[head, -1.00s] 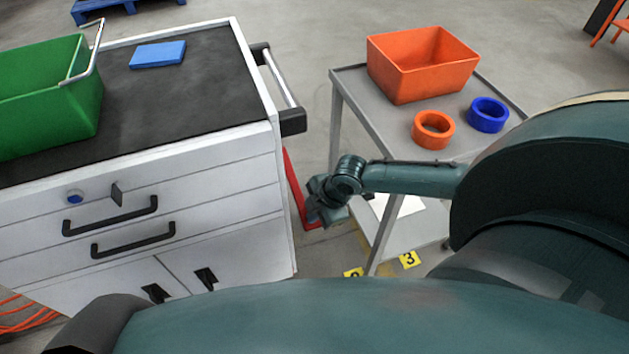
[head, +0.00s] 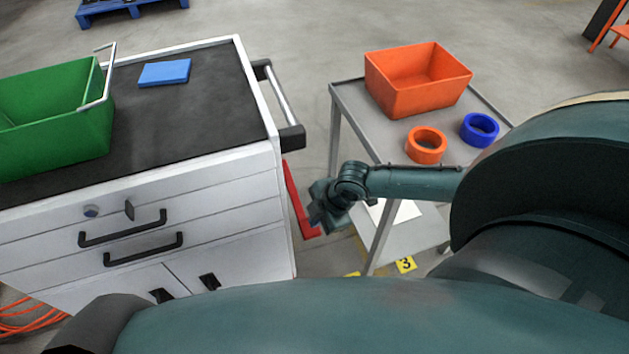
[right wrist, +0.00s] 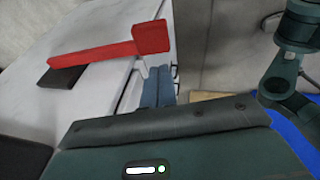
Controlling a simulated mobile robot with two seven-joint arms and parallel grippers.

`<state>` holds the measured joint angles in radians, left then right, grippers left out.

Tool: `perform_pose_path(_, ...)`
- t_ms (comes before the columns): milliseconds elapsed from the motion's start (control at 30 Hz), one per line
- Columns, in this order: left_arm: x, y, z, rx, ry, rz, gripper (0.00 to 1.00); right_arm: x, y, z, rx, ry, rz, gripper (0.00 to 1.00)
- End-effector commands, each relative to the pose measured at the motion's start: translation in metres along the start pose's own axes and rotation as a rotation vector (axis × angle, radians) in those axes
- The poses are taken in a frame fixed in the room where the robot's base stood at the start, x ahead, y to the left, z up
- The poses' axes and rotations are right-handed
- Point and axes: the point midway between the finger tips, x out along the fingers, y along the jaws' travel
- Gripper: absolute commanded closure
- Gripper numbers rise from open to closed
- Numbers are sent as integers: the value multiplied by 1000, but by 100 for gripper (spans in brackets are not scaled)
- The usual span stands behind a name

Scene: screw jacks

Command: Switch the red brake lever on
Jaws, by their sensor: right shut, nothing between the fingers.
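The red brake lever (head: 300,205) is on the right side of the white cabinet, partly hidden behind my right gripper in the head view. In the right wrist view the lever (right wrist: 100,50) is a long red bar with a thicker block at its right end. My right gripper (head: 326,217) is shut and empty, close beside the lever. In the right wrist view its closed fingertips (right wrist: 159,72) are just below the lever's block end. I cannot tell whether they touch it. My left gripper is not in view.
The white cabinet (head: 215,185) carries a green crate (head: 60,125) and a blue box (head: 164,73). To the right a grey cart (head: 349,95) holds an orange bin (head: 415,92), an orange ring (head: 426,158) and a blue ring (head: 480,130). A narrow floor gap separates cabinet and cart.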

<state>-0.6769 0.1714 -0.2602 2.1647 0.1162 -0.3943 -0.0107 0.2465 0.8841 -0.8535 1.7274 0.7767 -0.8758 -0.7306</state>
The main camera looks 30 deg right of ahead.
Motion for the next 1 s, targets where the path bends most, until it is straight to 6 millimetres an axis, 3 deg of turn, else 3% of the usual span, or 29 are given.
perform_pose_path(33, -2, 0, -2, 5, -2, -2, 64, -15, -3, 2, -3, -5, -1, 100)
perform_pose_path(200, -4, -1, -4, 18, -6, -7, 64, -50, -9, 2, -3, -5, 2, 100)
perform_pose_path(400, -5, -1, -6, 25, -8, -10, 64, -75, -15, 2, -1, -3, 1, 100)
perform_pose_path(1000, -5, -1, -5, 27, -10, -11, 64, -81, -15, 1, -1, -2, 3, 100)
